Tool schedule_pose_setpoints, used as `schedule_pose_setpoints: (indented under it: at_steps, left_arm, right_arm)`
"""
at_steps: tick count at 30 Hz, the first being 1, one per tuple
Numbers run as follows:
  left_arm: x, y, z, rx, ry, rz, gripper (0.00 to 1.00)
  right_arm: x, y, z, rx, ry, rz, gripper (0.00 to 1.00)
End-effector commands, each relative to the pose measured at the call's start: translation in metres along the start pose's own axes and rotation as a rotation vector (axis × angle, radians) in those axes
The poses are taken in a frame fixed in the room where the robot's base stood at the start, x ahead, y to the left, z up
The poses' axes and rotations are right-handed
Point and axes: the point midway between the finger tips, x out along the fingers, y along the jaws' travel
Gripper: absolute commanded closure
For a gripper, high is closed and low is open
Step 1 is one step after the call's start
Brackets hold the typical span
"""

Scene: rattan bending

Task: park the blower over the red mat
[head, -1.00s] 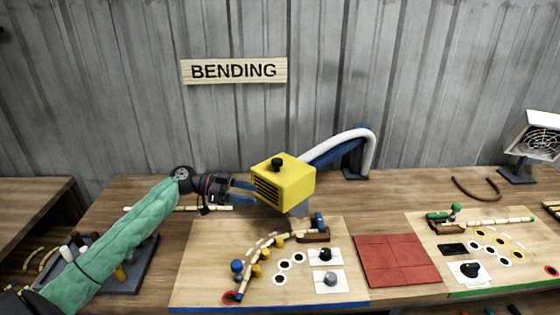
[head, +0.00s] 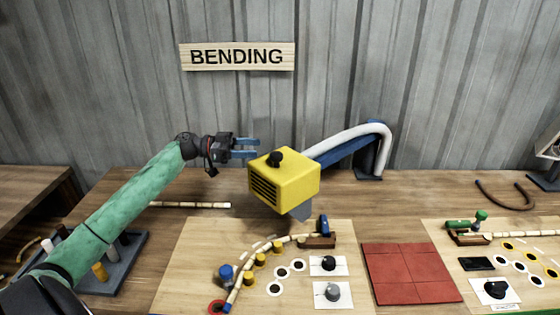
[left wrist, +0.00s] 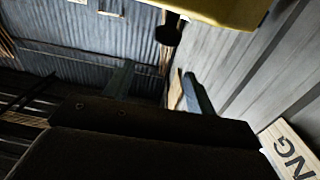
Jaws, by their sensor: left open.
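The blower (head: 284,182) is a yellow box with a dark grille and a black knob on top, hanging from a blue and white arm above the left board. The red mat (head: 410,273) lies flat to the right of that board, and nothing covers it. My left gripper (head: 256,149) is open and empty, just left of and above the blower's top, with its fingers pointing right. In the left wrist view the blower's yellow side (left wrist: 222,8) and black knob (left wrist: 168,32) show beyond the spread fingers (left wrist: 158,88). My right gripper is not in view.
The blower's arm (head: 350,143) rises from a dark base (head: 370,176) at the back of the table. A pegboard (head: 265,235) with a bent cane lies below the blower. A second board (head: 450,265) is at right. A dark tray (head: 105,275) with pegs sits at left.

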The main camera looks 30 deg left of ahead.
Motion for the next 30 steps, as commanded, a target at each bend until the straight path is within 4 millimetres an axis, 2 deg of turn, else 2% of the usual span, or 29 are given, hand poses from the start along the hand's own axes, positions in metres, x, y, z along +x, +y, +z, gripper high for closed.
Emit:
schedule_pose_setpoints:
  at_steps: [1,6,11,17,30]
  left_arm:
    - [0.0,0.0,0.012,0.0,0.0,0.0,0.44]
    - [0.0,0.0,0.026,0.001,0.0,0.0,0.44]
    - [0.001,0.0,0.028,0.001,0.0,0.0,0.44]
    - [0.012,0.0,0.025,0.001,-0.001,0.002,0.44]
    - [0.057,0.0,0.024,0.0,0.0,0.002,0.44]
  right_arm:
    - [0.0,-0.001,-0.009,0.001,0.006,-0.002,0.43]
    - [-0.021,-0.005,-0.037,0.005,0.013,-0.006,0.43]
    - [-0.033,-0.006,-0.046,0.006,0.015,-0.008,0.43]
    - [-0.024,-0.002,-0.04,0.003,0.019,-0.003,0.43]
    - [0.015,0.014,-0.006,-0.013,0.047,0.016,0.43]
